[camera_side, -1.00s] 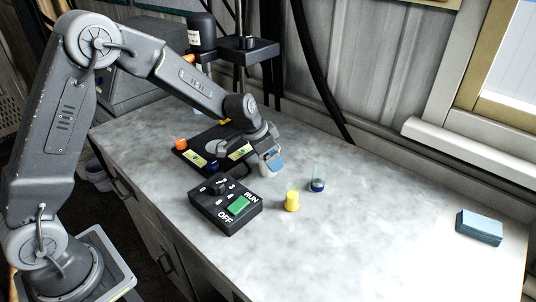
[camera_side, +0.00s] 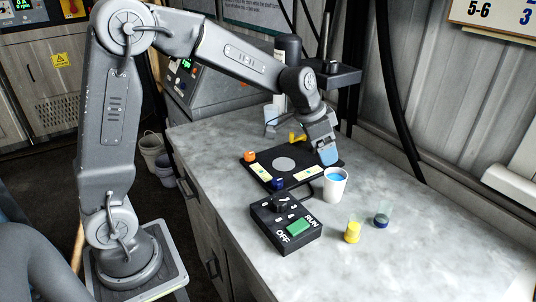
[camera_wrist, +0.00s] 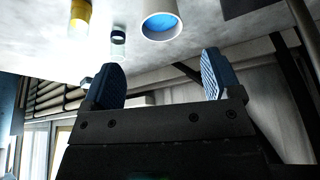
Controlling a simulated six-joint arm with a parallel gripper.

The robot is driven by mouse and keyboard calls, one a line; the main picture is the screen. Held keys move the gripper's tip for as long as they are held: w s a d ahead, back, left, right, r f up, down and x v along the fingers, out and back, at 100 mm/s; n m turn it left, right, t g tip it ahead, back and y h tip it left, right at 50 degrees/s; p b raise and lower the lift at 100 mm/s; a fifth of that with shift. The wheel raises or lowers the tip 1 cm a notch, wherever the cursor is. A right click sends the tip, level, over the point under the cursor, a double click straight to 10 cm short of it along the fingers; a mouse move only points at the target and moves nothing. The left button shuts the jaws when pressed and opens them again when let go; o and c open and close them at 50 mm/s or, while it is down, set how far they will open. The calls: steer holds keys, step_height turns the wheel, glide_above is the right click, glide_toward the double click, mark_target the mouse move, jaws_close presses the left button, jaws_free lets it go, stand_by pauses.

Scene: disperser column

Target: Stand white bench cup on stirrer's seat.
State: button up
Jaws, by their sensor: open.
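The white cup (camera_side: 335,185) holds blue liquid and stands upright on the bench, just off the right edge of the stirrer's black plate (camera_side: 258,174). The stirrer's seat, a pale grey disc (camera_side: 285,164), is bare on that plate. My gripper (camera_side: 328,157) is above and behind the cup, near the plate's right corner. In the wrist view the gripper (camera_wrist: 160,72) is open with nothing between its blue fingers. The cup (camera_wrist: 160,27) shows beyond the fingertips, apart from them.
A black control box (camera_side: 285,224) with a green switch stands in front of the plate. A yellow vial (camera_side: 352,232) and a clear vial with a dark blue base (camera_side: 381,219) stand right of it. A dark post (camera_side: 325,48) rises behind the plate. The bench's right part is clear.

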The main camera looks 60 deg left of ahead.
steer(key=s+r+n, duration=0.1)
steer(key=s+r, duration=0.2)
steer(key=s, duration=0.4)
steer(key=s+d+r+n, duration=0.1)
steer(key=s+r, duration=0.3)
steer(key=s, duration=0.2)
steer(key=shift+s+d+t+y, duration=0.2)
steer(key=shift+s+t+y, duration=0.2)
steer(key=shift+o, duration=0.2)
steer(key=s+n+y, duration=0.1)
steer(key=s+n, duration=0.1)
steer(key=s, duration=1)
steer(key=shift+a+f+t, duration=0.15)
steer(key=shift+f+t, duration=0.1)
steer(key=shift+t, duration=0.05)
steer(key=shift+o, duration=0.2)
steer(key=shift+s+f, duration=0.1)
steer(key=shift+s, duration=0.1)
